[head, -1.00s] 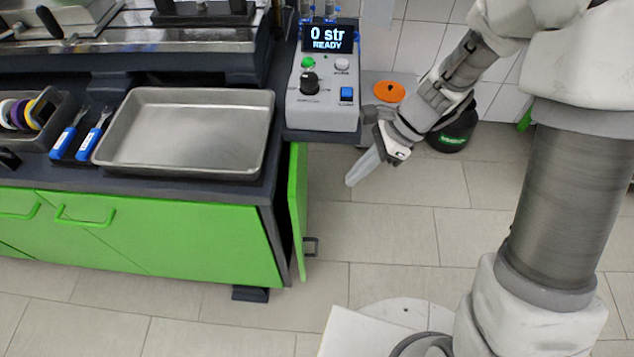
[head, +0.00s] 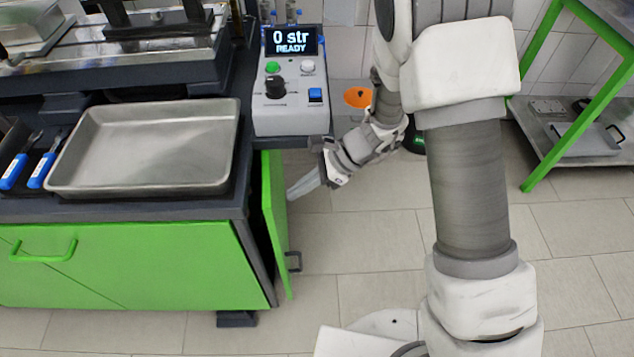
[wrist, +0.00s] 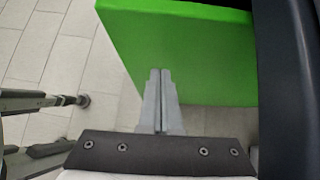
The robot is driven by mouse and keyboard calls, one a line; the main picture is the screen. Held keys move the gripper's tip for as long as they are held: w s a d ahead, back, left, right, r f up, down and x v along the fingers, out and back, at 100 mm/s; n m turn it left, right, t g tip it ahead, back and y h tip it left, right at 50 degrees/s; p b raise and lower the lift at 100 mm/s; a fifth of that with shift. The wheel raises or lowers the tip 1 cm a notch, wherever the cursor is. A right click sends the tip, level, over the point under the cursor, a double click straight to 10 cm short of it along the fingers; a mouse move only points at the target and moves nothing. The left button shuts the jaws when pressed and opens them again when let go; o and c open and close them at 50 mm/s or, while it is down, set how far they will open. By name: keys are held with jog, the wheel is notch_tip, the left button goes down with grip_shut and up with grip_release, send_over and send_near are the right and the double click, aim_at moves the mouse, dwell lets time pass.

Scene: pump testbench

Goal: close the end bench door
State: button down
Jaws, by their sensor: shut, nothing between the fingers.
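The end bench door (head: 274,220) is a green panel on the right end of the bench. It stands ajar, with a dark gap between it and the bench frame. A small dark handle (head: 293,261) sticks out low on its outer side. My gripper (head: 291,193) is shut and empty, its fingertips beside the door's outer face. In the wrist view the door (wrist: 195,50) fills the upper middle. The closed fingers (wrist: 161,72) overlap its face there. I cannot tell whether they touch it.
The bench top holds a metal tray (head: 150,188), blue-handled tools (head: 42,172) and a control box (head: 290,112) reading "0 str READY". An orange-topped container (head: 358,98) stands behind my wrist. A green-framed rack (head: 570,100) is at the right. The floor beside the door is clear.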

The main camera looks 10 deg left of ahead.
aim_at(273, 195)
jog(key=shift+s+a, duration=0.2)
jog(key=shift+a, duration=0.4)
jog(key=shift+s+a, duration=0.15)
jog(key=shift+a, duration=0.4)
jog(key=shift+a+r, duration=0.1)
jog(key=a, duration=0.1)
jog(key=s+a, duration=0.1)
jog(key=a, duration=0.1)
jog(key=s+a, duration=0.1)
jog(key=a, duration=0.1)
jog(key=shift+a+r, duration=0.1)
jog(key=shift+a, duration=0.1)
jog(key=shift+w+d, duration=0.2)
jog(key=shift+d, duration=0.25)
jog(key=d, duration=0.1)
jog(key=w+d, duration=0.1)
jog(key=d, duration=0.1)
jog(key=d+p+v, duration=0.1)
jog(key=p+v, duration=0.1)
jog(key=v, duration=0.8)
jog(key=shift+d+p, duration=0.3)
jog(key=shift+p, duration=0.1)
